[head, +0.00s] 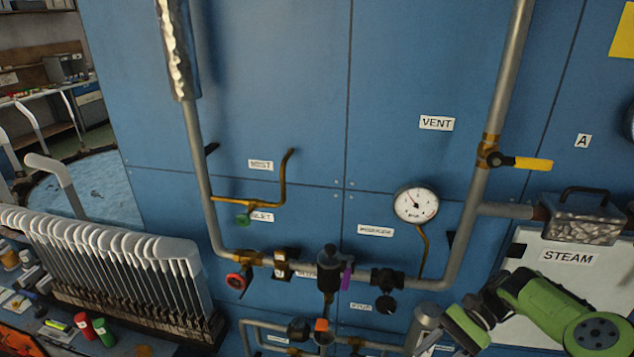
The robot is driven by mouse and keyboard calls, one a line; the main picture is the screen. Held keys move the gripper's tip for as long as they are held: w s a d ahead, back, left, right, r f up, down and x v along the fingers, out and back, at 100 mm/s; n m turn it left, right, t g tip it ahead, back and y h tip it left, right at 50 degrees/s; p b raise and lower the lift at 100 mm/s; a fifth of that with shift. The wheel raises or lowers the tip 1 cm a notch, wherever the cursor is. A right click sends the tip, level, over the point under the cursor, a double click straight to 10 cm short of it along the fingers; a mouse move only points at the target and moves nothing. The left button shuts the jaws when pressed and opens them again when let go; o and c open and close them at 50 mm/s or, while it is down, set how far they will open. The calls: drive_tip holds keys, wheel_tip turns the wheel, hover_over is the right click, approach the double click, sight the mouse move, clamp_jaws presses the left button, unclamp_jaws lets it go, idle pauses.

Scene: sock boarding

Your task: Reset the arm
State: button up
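My green arm (555,310) reaches in from the lower right corner, in front of the blue wall panel and the STEAM sign. My gripper (462,322) is at its left end, low in the head view, with green and dark grey parts. It is near a grey cylinder (426,325), and I cannot tell whether they touch. The fingertips are not clear, so I cannot tell whether it is open or shut.
Pipes with a yellow-handled vent valve (525,163), a pressure gauge (416,204) and a red valve (238,280) run along the blue panel (270,90). A row of white sock boards (120,255) stands lower left. A metal box (583,218) is above the STEAM sign (568,257).

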drive_tip(key=s+a+r+n+t+h, duration=0.4)
drive_tip(key=s+r+n+t+h, duration=0.1)
drive_tip(key=s+r, duration=0.3)
drive_tip(key=s+a+r+n+t+h, duration=0.4)
drive_tip(key=s+r+n+t+h, duration=0.2)
drive_tip(key=s+r, duration=0.3)
drive_tip(key=shift+a+r+t, duration=0.2)
drive_tip(key=shift+a+t, duration=0.1)
drive_tip(key=shift+a, duration=0.1)
drive_tip(key=shift+s, duration=0.1)
idle(3.1)
